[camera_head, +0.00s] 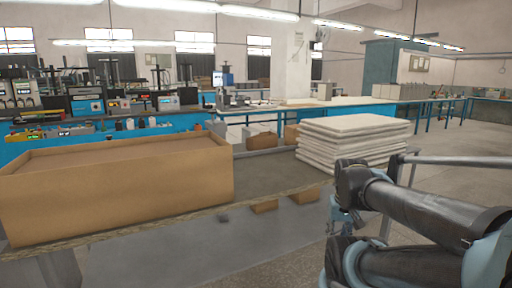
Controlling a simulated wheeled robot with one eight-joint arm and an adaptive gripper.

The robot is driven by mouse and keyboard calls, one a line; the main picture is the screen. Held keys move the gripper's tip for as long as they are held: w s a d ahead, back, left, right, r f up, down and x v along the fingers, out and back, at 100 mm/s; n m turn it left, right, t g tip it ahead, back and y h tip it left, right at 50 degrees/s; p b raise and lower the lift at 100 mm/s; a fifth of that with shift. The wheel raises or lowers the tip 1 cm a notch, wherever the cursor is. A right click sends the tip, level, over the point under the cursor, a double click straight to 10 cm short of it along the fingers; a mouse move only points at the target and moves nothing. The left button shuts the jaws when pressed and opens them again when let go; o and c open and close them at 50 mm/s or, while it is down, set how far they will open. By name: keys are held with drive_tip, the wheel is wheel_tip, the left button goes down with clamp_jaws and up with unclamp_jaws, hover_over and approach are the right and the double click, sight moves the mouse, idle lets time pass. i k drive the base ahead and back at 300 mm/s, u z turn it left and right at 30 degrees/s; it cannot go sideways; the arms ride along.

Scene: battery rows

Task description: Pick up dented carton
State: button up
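Several brown cartons are in view, and I cannot tell for sure which is the dented one. A small carton (262,141) with an uneven top stands at the back edge of the grey table, and another carton (291,134) is just right of it. Two small brown blocks or cartons, one at the table's front edge (264,206) and one to its right (305,195), show near the front. My dark arm fills the lower right. A small bluish part at its end, perhaps my gripper (341,218), hangs right of the blocks, apart from all cartons. Its fingers cannot be made out.
A large, long cardboard box (120,195) covers the left of the table (265,175). A stack of white sheets (350,145) stands at the right end. A small dark object (223,217) lies at the front edge. The table's middle is clear. Blue workbenches (140,132) stand behind.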

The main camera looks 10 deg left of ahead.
sight(267, 140)
drive_tip(key=i, duration=0.9)
drive_tip(key=z, duration=0.05)
